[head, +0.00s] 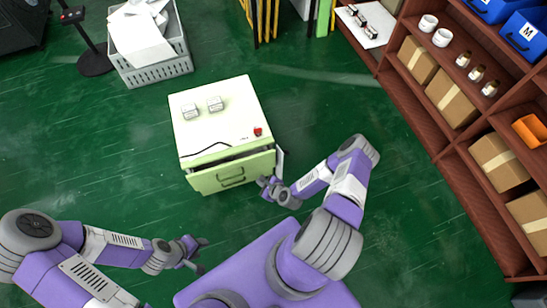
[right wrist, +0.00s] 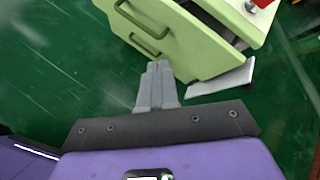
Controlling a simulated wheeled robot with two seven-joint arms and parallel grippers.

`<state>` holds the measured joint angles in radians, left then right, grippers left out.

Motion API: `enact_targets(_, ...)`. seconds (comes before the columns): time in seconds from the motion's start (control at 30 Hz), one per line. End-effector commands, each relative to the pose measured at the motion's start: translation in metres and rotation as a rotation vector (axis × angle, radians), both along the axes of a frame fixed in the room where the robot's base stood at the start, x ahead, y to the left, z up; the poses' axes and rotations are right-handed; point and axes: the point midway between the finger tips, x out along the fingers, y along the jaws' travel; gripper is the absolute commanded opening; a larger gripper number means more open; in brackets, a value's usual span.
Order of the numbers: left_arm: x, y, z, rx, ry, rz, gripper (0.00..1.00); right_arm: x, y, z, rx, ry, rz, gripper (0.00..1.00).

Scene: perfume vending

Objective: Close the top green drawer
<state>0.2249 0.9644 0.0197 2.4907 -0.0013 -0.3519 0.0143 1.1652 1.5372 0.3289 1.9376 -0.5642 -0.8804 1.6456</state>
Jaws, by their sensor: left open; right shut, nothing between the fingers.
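The green cabinet (head: 218,118) stands on the floor in the middle of the head view. Its top green drawer (head: 205,180) is pulled out, with a dark gap behind its front panel. The drawer front also shows in the right wrist view (right wrist: 188,45). My right gripper (head: 266,185) is shut and empty, close to the right end of the drawer front. In the right wrist view its fingers (right wrist: 157,72) point at the lower edge of that panel; I cannot tell whether they touch it. My left gripper (head: 200,254) is open and empty, low and left of the cabinet, apart from it.
Two small white boxes (head: 190,112) and a red button (head: 258,132) are on the cabinet top. A grey crate (head: 152,72) with white contents stands behind left. A brown shelf (head: 470,185) with boxes runs along the right. The green floor around the cabinet is mostly clear.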

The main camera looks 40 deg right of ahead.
Motion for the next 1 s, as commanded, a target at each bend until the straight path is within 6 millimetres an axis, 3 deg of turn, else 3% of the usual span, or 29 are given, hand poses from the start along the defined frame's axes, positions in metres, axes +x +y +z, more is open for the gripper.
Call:
enact_targets(0.1,0.0,0.0,0.002,0.0,0.0,0.0,0.43,-0.006,-0.044,-0.015,0.163,-0.068,-0.326,0.0)
enact_targets(0.3,0.0,0.0,0.002,0.0,0.0,0.0,0.43,-0.018,-0.087,-0.025,0.322,-0.169,-0.622,0.0)
enact_targets(0.43,0.0,0.0,0.001,0.0,0.0,0.0,0.43,-0.017,-0.096,-0.028,0.353,-0.192,-0.676,0.0)
enact_targets(0.57,0.0,0.0,-0.004,0.0,0.0,0.0,0.43,-0.004,-0.1,-0.037,0.355,-0.193,-0.675,0.0)
enact_targets(1.0,0.0,0.0,-0.031,0.0,0.0,0.0,0.43,0.072,-0.122,-0.078,0.352,-0.193,-0.673,0.0)
